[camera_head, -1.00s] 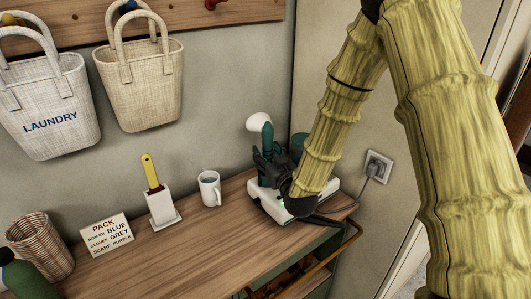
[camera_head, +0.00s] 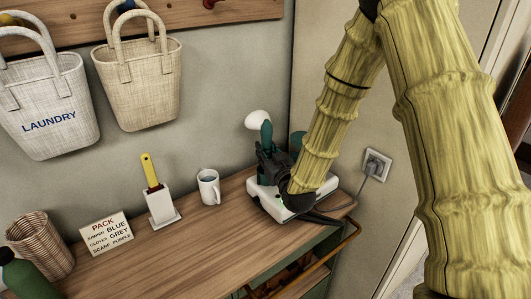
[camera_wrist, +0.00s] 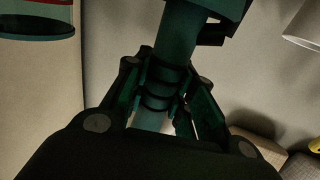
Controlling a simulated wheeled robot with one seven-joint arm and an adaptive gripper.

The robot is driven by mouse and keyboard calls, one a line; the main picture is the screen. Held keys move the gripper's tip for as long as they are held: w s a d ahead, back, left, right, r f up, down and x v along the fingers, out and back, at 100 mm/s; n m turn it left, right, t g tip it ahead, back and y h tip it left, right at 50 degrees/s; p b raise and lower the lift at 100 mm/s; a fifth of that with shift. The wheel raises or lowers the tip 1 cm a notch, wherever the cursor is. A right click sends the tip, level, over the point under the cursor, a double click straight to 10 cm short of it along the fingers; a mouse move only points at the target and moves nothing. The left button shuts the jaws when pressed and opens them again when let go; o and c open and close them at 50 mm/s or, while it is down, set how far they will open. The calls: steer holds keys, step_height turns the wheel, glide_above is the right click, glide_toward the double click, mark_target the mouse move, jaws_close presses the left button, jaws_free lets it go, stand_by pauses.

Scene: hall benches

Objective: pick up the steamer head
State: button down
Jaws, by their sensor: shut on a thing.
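The steamer head has a white end (camera_head: 258,118) and a dark green handle (camera_head: 266,134). It stands roughly upright above the white base (camera_head: 262,190) at the right end of the bench. My gripper (camera_head: 266,156) is shut around its handle. In the wrist view, the fingers of my gripper (camera_wrist: 160,88) close on both sides of the green handle (camera_wrist: 180,48), at a dark ribbed part. My wrist hides part of the base, and I cannot tell whether the handle's lower end is clear of it.
A white mug (camera_head: 209,188) stands left of the base. Further left are a yellow-handled brush in a white holder (camera_head: 160,206), a packing sign (camera_head: 108,232) and a wicker basket (camera_head: 40,245). A cord runs to a wall socket (camera_head: 376,164). The bench middle (camera_head: 165,255) is clear.

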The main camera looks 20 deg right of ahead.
mark_target(268, 135)
step_height(268, 135, up, 7)
steer(key=p, duration=0.3)
steer(key=shift+f, duration=0.1)
steer(key=s+d, duration=0.1)
steer(key=s, duration=1.1)
steer(key=shift+s, duration=0.25)
steer(key=shift+s+p, duration=0.1)
steer(key=shift+p, duration=0.25)
